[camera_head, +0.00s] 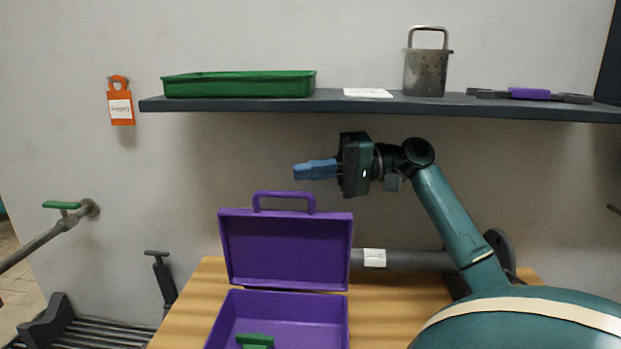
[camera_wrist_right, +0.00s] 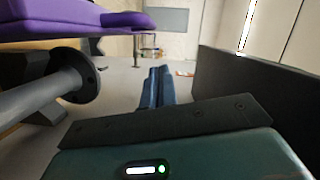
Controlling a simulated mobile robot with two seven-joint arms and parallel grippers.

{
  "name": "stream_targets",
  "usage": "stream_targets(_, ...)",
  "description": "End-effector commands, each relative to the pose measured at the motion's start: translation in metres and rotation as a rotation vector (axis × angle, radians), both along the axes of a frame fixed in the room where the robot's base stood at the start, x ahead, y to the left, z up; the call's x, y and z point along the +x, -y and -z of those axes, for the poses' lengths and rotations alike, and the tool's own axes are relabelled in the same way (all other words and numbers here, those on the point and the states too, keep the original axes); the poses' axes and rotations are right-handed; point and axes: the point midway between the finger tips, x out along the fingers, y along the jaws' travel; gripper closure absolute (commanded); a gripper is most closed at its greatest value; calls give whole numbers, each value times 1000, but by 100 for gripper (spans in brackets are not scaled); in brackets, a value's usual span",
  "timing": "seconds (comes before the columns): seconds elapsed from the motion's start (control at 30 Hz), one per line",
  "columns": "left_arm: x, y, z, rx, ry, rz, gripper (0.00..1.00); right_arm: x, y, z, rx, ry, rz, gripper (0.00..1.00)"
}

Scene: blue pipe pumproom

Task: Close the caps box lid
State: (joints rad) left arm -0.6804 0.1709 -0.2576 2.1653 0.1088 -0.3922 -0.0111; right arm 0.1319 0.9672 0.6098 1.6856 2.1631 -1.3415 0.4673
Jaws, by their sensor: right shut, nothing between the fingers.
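The purple caps box (camera_head: 335,318) stands on the wooden table, with its open side up. Its lid (camera_head: 287,250) is open, standing nearly upright at the back of the box, with a handle (camera_head: 284,195) on its top edge. A green item (camera_head: 255,341) lies in the box, cut off by the frame's bottom edge. My right gripper (camera_head: 297,172) is above the lid's handle, its blue fingers together and pointing left, holding nothing. The fingers also show in the right wrist view (camera_wrist_right: 156,88), with a purple part, likely the lid (camera_wrist_right: 70,25), at upper left. My left gripper is out of view.
A dark shelf (camera_head: 250,104) above holds a green tray (camera_head: 240,84), a perforated metal basket (camera_head: 427,73) and a purple-and-black tool (camera_head: 529,94). A grey pipe (camera_head: 415,261) runs behind the box's right side. A green-handled pipe (camera_head: 40,243) is at left.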

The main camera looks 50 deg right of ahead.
Motion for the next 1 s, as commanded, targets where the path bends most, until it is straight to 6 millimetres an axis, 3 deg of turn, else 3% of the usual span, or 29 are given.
stream_targets(0.1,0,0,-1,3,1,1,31,-13,-13,6,0,-1,-1,100)
stream_targets(0.33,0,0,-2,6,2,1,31,-23,-25,10,3,0,0,100)
stream_targets(1.0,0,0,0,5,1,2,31,-18,-31,9,-34,30,-1,100)
